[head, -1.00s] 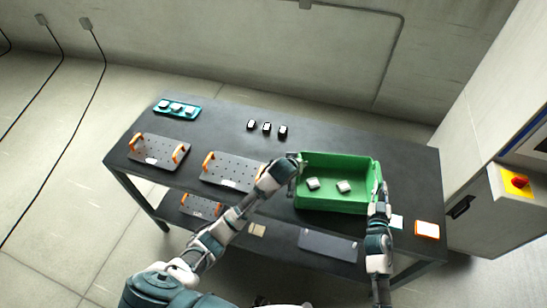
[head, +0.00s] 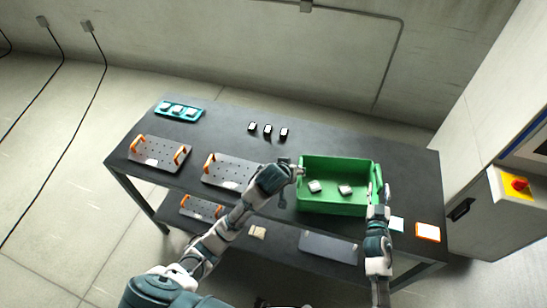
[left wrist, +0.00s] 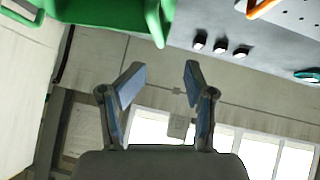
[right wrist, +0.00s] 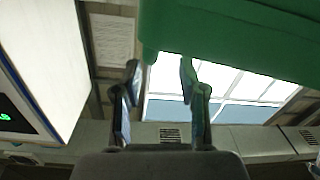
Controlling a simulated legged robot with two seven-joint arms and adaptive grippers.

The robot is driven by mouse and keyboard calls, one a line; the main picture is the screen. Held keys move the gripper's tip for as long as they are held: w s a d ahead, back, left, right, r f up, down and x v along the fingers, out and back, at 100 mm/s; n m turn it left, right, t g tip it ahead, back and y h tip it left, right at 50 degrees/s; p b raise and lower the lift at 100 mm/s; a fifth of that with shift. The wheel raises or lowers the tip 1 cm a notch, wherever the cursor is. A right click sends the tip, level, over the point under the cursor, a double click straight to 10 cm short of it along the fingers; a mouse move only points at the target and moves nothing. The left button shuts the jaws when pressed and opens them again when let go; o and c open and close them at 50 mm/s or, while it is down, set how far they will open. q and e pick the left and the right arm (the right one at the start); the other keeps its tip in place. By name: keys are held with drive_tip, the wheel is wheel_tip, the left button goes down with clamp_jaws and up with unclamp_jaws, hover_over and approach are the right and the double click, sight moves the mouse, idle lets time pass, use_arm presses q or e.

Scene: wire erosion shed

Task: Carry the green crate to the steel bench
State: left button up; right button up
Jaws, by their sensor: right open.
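The green crate (head: 335,208) stands upright on the dark table and holds two pale blocks (head: 345,190). My left gripper (head: 291,182) is beside the crate's left wall. In the left wrist view its fingers (left wrist: 163,72) are spread with nothing between them, and the crate (left wrist: 110,14) shows at the upper left. My right gripper (head: 379,193) is open at the crate's right wall. In the right wrist view its fingers (right wrist: 160,68) are apart, one overlapping the crate's edge (right wrist: 230,40). I cannot tell whether either gripper touches the crate. No separate steel bench can be identified.
The dark table (head: 225,130) also holds two perforated plates with orange handles (head: 158,151), a teal tray (head: 180,111), several small black parts (head: 267,129) and an orange-edged card (head: 428,232). A machine with a red button (head: 519,184) stands at the right.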

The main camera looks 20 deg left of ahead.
drive_tip(key=shift+s+f, duration=0.1)
drive_tip(key=shift+s, duration=0.15)
use_arm(q)
drive_tip(key=shift+v, duration=1)
use_arm(e)
drive_tip(key=s+d, duration=0.1)
drive_tip(key=s, duration=1)
drive_tip(key=shift+s+d, duration=0.15)
drive_tip(key=shift+d, duration=0.1)
